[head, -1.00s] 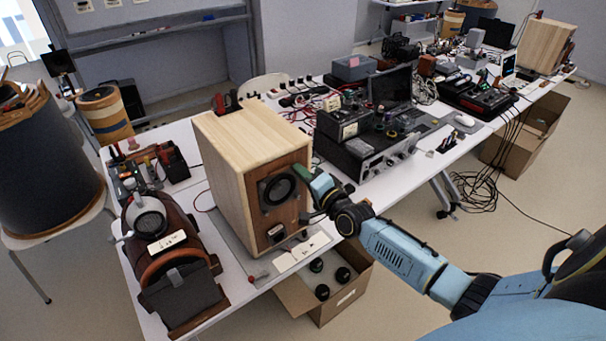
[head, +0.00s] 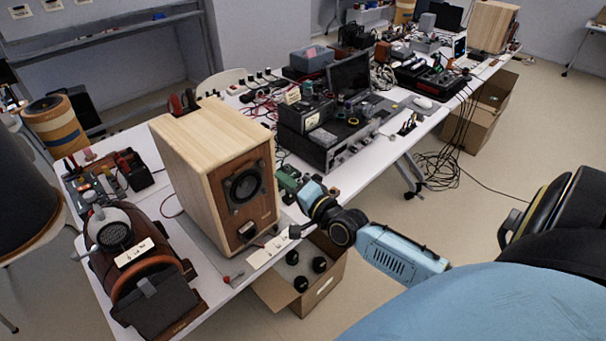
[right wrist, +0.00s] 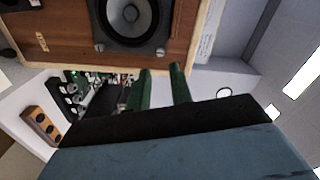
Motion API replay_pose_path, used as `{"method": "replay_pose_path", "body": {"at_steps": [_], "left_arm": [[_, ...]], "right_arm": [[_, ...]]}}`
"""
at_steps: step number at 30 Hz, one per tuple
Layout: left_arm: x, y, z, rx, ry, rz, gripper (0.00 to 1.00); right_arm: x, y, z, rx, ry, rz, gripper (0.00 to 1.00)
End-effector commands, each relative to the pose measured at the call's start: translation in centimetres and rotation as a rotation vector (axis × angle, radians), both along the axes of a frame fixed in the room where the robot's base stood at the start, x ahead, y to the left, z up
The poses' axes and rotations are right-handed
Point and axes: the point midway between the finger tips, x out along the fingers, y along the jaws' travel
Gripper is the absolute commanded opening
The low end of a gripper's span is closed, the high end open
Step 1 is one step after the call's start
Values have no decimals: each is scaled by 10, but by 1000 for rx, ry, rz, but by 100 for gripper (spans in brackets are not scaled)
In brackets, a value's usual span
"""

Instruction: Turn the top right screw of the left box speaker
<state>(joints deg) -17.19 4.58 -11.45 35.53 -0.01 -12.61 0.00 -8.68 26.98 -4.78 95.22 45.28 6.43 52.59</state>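The left box speaker (head: 208,150) stands on the white table, with pale wood sides and a brown front holding a black driver (head: 244,185). In the right wrist view its front (right wrist: 60,25) appears sideways, with the driver (right wrist: 130,18) at the top. A screw (right wrist: 160,52) at the driver frame's corner, apparently the top right one, lies just beyond my fingertips. Another screw (right wrist: 99,47) is left of it. My right gripper (head: 287,178) is beside the speaker's right edge. Its green fingers (right wrist: 161,69) are apart, with nothing between them. My left gripper is out of view.
A brown leather-like device (head: 140,262) stands left of the speaker. Stacked electronics (head: 325,135) stand to its right. An open cardboard box (head: 318,290) is below the table's front edge. Cables hang off the table (head: 460,140) farther right.

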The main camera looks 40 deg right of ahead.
Motion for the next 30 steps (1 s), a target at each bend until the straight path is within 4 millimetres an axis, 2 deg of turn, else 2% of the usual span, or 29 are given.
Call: {"method": "replay_pose_path", "body": {"at_steps": [3,10,15,23,25,27,28,29,30], "left_arm": [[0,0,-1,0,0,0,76],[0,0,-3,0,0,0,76],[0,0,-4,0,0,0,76],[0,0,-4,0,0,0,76],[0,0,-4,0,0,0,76],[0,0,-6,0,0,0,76],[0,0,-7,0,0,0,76],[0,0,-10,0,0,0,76],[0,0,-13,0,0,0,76]], "right_arm": [[-24,-2,-1,0,3,1,22],[-53,-4,-1,0,1,1,22],[-62,-5,0,0,0,0,22],[-62,-5,0,0,-1,0,22],[-62,-5,-1,-2,1,0,28],[-63,-6,-10,-17,16,-4,34],[-64,-6,-19,-32,30,-6,34],[-65,-7,-31,-52,50,-10,34],[-68,-8,-53,-91,87,-15,34]]}}
